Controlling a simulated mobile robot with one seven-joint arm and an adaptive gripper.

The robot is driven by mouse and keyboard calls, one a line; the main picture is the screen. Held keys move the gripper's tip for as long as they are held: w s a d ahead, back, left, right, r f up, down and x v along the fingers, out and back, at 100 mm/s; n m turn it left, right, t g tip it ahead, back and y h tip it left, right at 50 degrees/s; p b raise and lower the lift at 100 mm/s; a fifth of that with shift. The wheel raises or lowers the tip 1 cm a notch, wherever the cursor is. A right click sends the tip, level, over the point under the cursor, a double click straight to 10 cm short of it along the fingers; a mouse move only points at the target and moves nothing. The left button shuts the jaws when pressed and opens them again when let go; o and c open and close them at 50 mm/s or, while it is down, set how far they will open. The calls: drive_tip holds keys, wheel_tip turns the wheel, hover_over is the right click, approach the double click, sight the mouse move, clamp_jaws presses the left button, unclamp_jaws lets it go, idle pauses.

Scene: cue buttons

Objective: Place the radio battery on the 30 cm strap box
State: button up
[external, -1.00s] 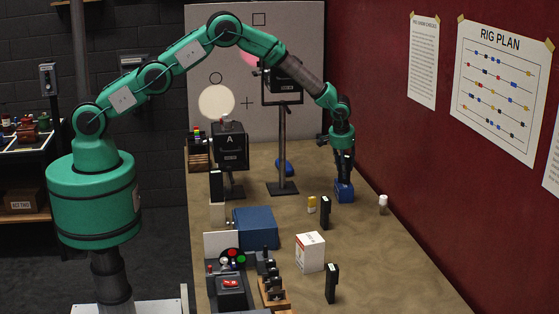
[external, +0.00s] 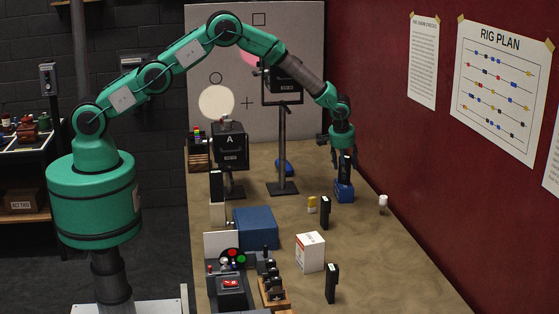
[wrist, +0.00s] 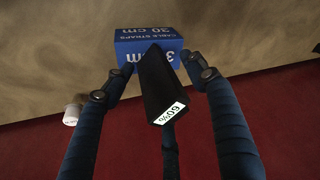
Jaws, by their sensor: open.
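The radio battery (wrist: 156,83), a black block with a white "60%" label on its end, stands upright on the blue 30 cm strap box (wrist: 130,47) as far as I can tell. In the external view the battery (external: 345,168) rises from the top of the strap box (external: 344,193). My gripper (external: 343,158) is above the box with its fingers around the battery. In the wrist view my gripper (wrist: 155,66) is open, with a gap showing on both sides of the battery. The contact between battery and box is partly hidden.
A small white bottle (external: 383,203) stands right of the strap box. A lamp stand (external: 282,150) rises left of my gripper.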

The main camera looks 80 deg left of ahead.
drive_tip(key=b+v, duration=0.1)
drive_tip(key=v, duration=1)
drive_tip(key=shift+r, duration=0.4)
idle(0.4)
drive_tip(key=s+d+r+m+t+h+b, duration=0.1)
drive_tip(key=s+d+r+m+b, duration=0.2)
drive_tip(key=s+r, duration=0.95)
drive_tip(key=s+d+r+m+t+b, duration=0.15)
drive_tip(key=s+r+b, duration=0.25)
drive_tip(key=s+r, duration=0.9)
drive_tip(key=s+f+m+b, duration=0.1)
drive_tip(key=s+f+b, duration=0.2)
drive_tip(key=s, duration=1.5)
drive_tip(key=s+f+m+h+b, duration=0.1)
drive_tip(key=s+f, duration=0.4)
drive_tip(key=s, duration=1.4)
drive_tip(key=shift+s+a+m+t+h+b, duration=0.15)
drive_tip(key=shift+a+m+t+h+b, duration=0.25)
drive_tip(key=shift+b, duration=0.6)
